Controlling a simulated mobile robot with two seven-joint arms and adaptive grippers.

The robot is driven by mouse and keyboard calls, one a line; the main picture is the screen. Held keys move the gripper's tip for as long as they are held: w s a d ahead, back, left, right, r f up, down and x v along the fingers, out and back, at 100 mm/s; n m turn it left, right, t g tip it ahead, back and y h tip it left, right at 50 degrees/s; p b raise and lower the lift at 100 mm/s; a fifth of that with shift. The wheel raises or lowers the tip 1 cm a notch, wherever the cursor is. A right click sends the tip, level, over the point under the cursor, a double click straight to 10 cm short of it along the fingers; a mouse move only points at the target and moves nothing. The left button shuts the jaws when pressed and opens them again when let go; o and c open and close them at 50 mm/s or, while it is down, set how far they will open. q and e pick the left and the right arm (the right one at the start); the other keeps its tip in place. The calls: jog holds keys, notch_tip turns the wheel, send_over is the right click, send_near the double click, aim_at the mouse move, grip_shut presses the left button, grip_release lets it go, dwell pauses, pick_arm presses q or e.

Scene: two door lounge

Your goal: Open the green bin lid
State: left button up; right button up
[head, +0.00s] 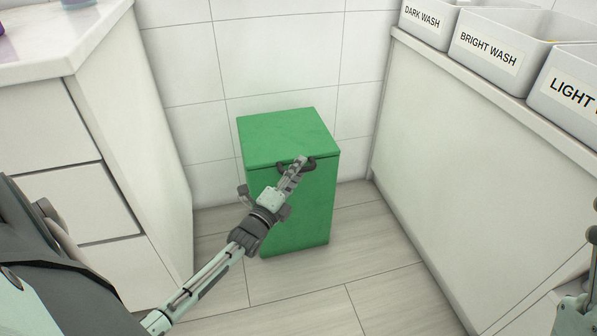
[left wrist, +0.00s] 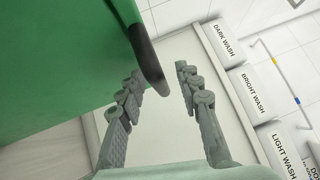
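The green bin (head: 305,215) stands upright on the floor against the tiled wall. Its flat green lid (head: 285,135) is closed. A dark handle (head: 311,164) sits at the lid's front edge. My left gripper (head: 298,165) is at this handle, in front of the bin. In the left wrist view, my left gripper's (left wrist: 160,71) two fingers are apart, and the end of the dark handle (left wrist: 147,55) reaches between them, closer to the left finger. I cannot tell whether they touch. Only a piece of my right arm shows at the head view's right edge; its fingers are not clear.
A white drawer cabinet (head: 60,205) stands left of the bin. A white counter (head: 460,150) on the right carries grey wash bins, among them the bright wash bin (head: 492,58). Pale plank floor (head: 340,285) lies clear in front of the green bin.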

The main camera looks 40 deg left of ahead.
pick_arm(q)
jog(key=shift+w, duration=0.1)
grip_shut()
dwell(0.5)
